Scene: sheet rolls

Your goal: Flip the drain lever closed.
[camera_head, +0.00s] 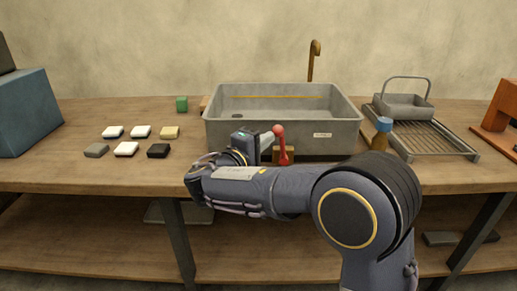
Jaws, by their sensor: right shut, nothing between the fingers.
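The red drain lever (281,145) stands nearly upright, tilted slightly left, with a round knob on top. It rises from a small wooden block (290,154) in front of the grey sink basin (340,133). My right gripper (268,140) is shut and empty, just left of the lever's upper part. Whether its fingertips touch the lever cannot be told. My right forearm crosses in front of the bench edge and may hide the lower part of the block. The left gripper is not in view.
Several small bars (127,149) lie left of the sink, with a green block (182,104) behind them. A blue-capped bottle (382,134) and a slatted rack (436,140) stand right. A brass tap (314,60) rises behind the sink. The left front bench is clear.

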